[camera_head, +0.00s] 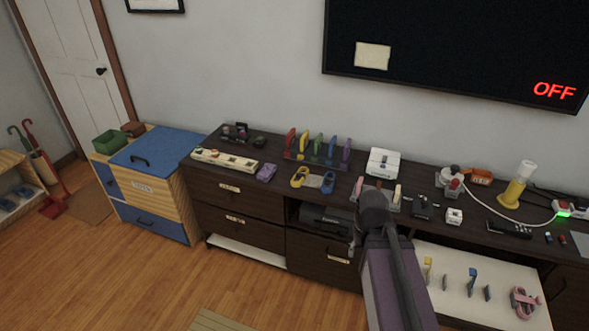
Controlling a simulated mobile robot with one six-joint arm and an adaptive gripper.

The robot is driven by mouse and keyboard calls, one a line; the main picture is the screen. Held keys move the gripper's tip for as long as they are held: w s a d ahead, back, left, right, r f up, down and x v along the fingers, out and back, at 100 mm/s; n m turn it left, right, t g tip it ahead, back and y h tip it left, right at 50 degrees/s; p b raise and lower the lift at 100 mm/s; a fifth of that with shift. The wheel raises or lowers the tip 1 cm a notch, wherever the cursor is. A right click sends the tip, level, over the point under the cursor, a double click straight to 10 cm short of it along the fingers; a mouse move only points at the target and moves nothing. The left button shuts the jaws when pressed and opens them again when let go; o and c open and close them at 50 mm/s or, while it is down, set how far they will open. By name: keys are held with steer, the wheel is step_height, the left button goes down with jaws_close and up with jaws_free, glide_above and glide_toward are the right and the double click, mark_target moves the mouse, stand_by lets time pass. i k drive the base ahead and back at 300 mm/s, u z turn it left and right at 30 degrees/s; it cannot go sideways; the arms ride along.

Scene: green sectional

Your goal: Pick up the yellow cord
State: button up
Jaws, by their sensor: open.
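A small yellow looped item (299,178), which looks like the yellow cord, lies on the dark cabinet top (228,184) near its front edge. A similar blue loop (328,182) lies just right of it, with a greyish piece (314,181) between them. My arm rises from the bottom of the head view. My gripper (374,197) is at its far end, to the right of the yellow item and apart from it.
Upright coloured pieces (318,146) stand behind the yellow item. A purple object (267,173) and a cream strip (225,159) lie to its left. A white box (383,163) stands right. A yellow lamp-like object (514,188) stands farther right. An open white drawer (455,301) juts out below.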

mark_target(302, 178)
steer(key=z, duration=0.05)
steer(key=i, duration=1.25)
steer(key=z, duration=0.4)
